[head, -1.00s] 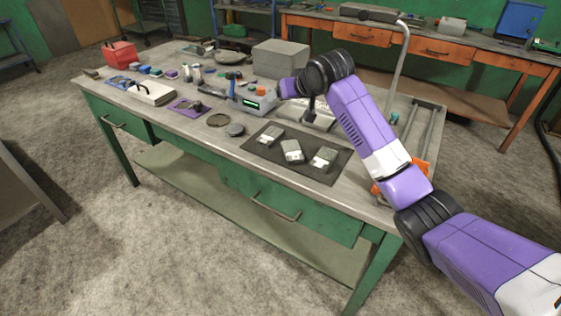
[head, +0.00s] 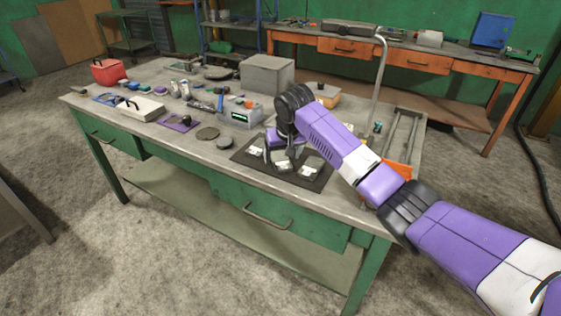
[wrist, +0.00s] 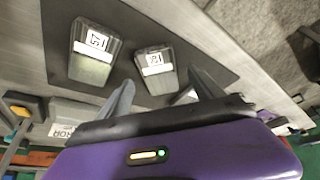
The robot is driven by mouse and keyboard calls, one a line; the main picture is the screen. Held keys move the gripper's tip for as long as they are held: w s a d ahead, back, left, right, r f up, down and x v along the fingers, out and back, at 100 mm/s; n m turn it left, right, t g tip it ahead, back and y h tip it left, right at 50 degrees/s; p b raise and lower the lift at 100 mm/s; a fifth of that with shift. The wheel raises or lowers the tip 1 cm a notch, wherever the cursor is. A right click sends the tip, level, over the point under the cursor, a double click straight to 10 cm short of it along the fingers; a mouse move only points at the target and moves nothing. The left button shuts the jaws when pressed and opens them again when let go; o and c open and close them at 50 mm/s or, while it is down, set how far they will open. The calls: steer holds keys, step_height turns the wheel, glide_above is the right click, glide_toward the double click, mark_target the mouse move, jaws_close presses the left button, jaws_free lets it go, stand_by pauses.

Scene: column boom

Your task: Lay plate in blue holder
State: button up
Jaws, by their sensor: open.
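Grey pieces with white labels, likely the plates, lie on a dark mat (head: 298,183): a left one (head: 256,151), a middle one (head: 282,164) and a right one (head: 310,169). My gripper (head: 279,152) points down over the mat, open and empty, partly covering the left and middle pieces. In the wrist view, one labelled piece (wrist: 155,70) shows between my spread fingers (wrist: 162,80). Another (wrist: 91,55) lies beside it, and a third is mostly hidden behind a finger. A flat blue frame (head: 106,98), likely the blue holder, lies at the bench's far left.
A purple frame (head: 180,123), two dark discs (head: 207,133) and a grey device with a green display (head: 240,115) stand left of the mat. A grey box (head: 267,75) is behind. A curved metal pole (head: 381,80) rises at the right.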

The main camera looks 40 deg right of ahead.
steer(key=shift+x, duration=1)
jaws_close()
steer(key=shift+d+r, duration=0.1)
steer(key=shift+r, duration=0.05)
